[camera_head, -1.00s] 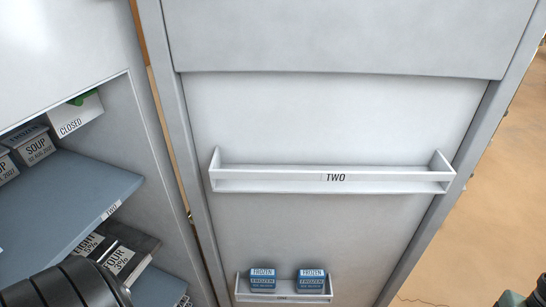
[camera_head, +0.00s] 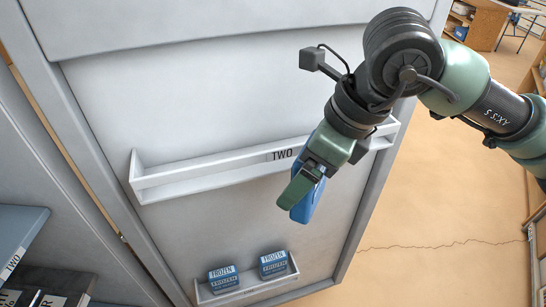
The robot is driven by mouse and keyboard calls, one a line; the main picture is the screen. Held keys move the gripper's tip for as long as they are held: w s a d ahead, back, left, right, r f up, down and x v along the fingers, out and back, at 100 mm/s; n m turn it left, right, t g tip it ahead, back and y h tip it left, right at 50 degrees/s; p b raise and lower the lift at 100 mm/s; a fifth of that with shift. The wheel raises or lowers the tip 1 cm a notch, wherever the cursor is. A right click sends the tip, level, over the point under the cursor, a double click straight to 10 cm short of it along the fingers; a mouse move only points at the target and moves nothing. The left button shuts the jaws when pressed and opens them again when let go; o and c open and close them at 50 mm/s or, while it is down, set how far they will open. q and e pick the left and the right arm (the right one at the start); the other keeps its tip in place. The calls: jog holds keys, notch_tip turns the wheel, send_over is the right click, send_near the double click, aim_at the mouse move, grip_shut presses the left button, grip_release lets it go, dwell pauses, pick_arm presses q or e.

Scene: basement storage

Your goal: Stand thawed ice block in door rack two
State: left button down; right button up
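Door rack two (camera_head: 215,172) is a white rail shelf marked "TWO" on the inside of the open fridge door, and it is empty where I can see it. My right gripper (camera_head: 300,185) comes in from the right, in front of the rack's right part. It is shut on a blue block (camera_head: 308,203), which looks like the ice block, held tilted below and in front of the rack's rail. The gripper's fingers hide much of the block. My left gripper is not in view.
A lower door rack (camera_head: 243,289) holds two blue blocks marked "FROZEN" (camera_head: 223,279). Fridge shelves (camera_head: 20,230) stand at the left. The door's edge and open floor (camera_head: 430,220) lie to the right.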

jog(key=s+a+r+m+t+h+b, duration=0.1)
jog(key=s+a+r+m+h, duration=0.3)
jog(key=m, duration=0.5)
jog(key=s+a+r+m+t+h+b, duration=0.1)
jog(key=a+r+m+h+b, duration=0.15)
jog(key=a+m, duration=0.55)
jog(key=w+d+p, duration=0.4)
jog(key=w, duration=0.3)
jog(key=w+d+m+p, duration=0.1)
jog(key=w+d+p, duration=0.3)
jog(key=w, duration=0.4)
jog(key=shift+w+d+r+p, duration=0.25)
jog(key=shift+w+d+p, duration=0.1)
jog(key=shift+p, duration=0.45)
jog(key=shift+a, duration=0.1)
jog(key=shift+f+y+b, duration=0.25)
jog(key=shift+f+b, duration=0.35)
jog(key=shift+b, duration=0.35)
jog(key=shift+f, duration=0.1)
